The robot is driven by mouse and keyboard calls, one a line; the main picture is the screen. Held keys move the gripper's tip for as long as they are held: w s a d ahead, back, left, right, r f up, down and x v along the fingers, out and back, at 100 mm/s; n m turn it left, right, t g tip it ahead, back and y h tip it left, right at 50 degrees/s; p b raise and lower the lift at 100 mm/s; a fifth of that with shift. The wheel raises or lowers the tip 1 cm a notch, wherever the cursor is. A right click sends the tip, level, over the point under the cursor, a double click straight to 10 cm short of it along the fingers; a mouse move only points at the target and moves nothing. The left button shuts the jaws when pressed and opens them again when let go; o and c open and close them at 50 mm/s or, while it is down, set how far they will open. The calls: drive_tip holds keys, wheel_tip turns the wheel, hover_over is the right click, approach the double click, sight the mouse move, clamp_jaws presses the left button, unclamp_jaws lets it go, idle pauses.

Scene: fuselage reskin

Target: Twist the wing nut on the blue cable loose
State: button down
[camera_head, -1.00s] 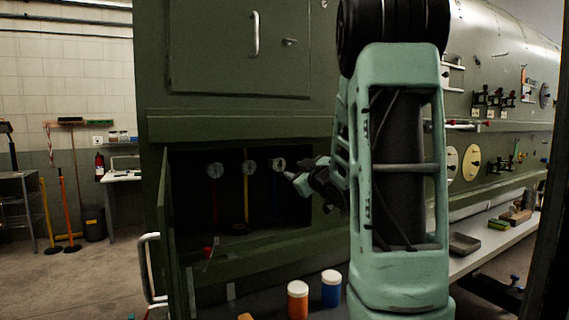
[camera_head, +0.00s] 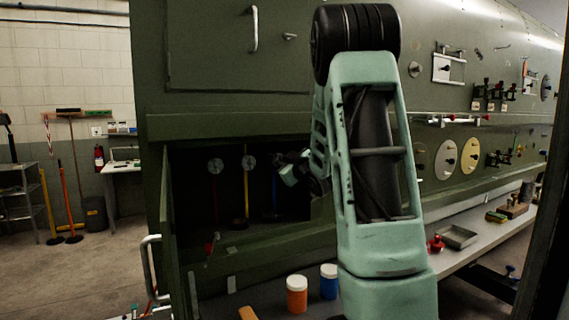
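Inside the open dark compartment (camera_head: 240,238) of the green fuselage, cables hang from round grey fittings. The blue cable (camera_head: 275,192) is the rightmost and shows only as a dim strip. My gripper (camera_head: 283,168) is in front of its top end and hides the fitting and any wing nut there. I cannot tell whether it touches. The fingers are small, dark and partly turned away, so their opening does not show. To the left are the yellow cable (camera_head: 246,190) with its round fitting (camera_head: 248,162) and a dim red cable (camera_head: 215,205) with its fitting (camera_head: 215,166).
The compartment's side edge (camera_head: 168,225) and upper ledge (camera_head: 230,128) frame the opening. An orange jar (camera_head: 297,298) and a blue jar (camera_head: 329,285) with white lids stand below. A small red-handled item (camera_head: 211,243) is at the lower left of the compartment. A bench with a tray (camera_head: 458,237) is right.

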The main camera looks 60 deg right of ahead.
drive_tip(key=shift+f+n+b, duration=0.2)
drive_tip(key=shift+n+b, duration=0.2)
drive_tip(key=shift+b, duration=0.45)
drive_tip(key=shift+n+b, duration=8.3)
drive_tip(key=shift+b, duration=2.2)
drive_tip(key=shift+r, duration=0.1)
drive_tip(key=c, duration=1.4)
unclamp_jaws()
drive_tip(key=shift+c, duration=0.2)
drive_tip(key=shift+s+a, duration=0.1)
